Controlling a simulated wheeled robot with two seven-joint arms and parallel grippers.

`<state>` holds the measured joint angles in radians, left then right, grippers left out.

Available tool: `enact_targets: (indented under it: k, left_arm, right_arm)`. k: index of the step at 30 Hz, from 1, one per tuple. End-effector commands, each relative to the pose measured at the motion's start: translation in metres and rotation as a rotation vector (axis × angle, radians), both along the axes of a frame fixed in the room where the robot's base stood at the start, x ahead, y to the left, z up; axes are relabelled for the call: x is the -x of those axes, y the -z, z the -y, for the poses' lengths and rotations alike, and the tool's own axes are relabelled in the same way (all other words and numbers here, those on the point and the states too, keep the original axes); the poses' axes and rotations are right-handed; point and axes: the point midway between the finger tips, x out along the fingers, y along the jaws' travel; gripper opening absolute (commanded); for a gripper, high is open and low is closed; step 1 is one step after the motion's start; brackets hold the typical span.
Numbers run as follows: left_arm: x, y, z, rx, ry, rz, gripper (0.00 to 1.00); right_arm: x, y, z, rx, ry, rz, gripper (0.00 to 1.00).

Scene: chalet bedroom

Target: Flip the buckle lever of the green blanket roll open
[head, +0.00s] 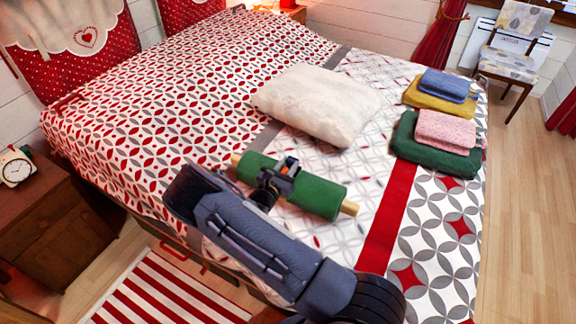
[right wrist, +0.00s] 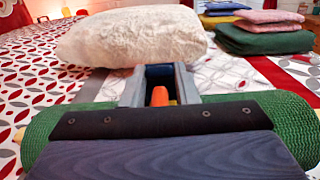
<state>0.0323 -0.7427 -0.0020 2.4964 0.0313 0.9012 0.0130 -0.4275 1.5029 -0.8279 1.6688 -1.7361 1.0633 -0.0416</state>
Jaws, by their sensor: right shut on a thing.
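The green blanket roll (head: 318,196) lies on the bed, with pale wooden rod ends showing at both sides. It also fills the lower part of the right wrist view (right wrist: 285,122). My right gripper (head: 285,168) is over the middle of the roll. In the right wrist view its two grey fingers (right wrist: 160,84) are at the buckle, one on each side of the orange lever (right wrist: 160,97). The gripper is shut on the lever; the contact itself is hard to see. The wrist hides most of the buckle and strap. My left gripper is not in view.
A white pillow (head: 318,104) lies just beyond the roll on the bed (head: 180,85). Folded blue, yellow, pink and green textiles (head: 437,158) are stacked at the right. A nightstand (head: 60,222) with a clock (head: 15,170) stands at the left.

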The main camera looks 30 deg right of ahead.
Motion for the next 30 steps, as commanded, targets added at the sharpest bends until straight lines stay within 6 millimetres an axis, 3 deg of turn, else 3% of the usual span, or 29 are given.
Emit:
enact_targets:
  k: [3,12,23,24,28,30]
  left_arm:
    - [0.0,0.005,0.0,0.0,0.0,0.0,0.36]
    - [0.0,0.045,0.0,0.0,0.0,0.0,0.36]
    - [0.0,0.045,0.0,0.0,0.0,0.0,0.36]
    - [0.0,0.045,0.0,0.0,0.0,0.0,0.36]
    - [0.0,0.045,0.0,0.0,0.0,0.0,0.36]
    - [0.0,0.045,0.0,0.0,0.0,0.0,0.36]
  right_arm:
    - [0.0,0.003,-0.001,0.01,-0.001,0.004,0.04]
    - [0.003,0.011,-0.006,0.163,-0.001,0.085,0.04]
    - [0.004,0.006,-0.007,0.187,0.0,0.098,0.04]
    - [0.004,0.006,-0.007,0.187,0.0,0.098,0.3]
    - [0.003,0.006,-0.007,0.187,0.0,0.098,0.47]
    - [0.004,0.006,-0.007,0.188,0.0,0.099,0.49]
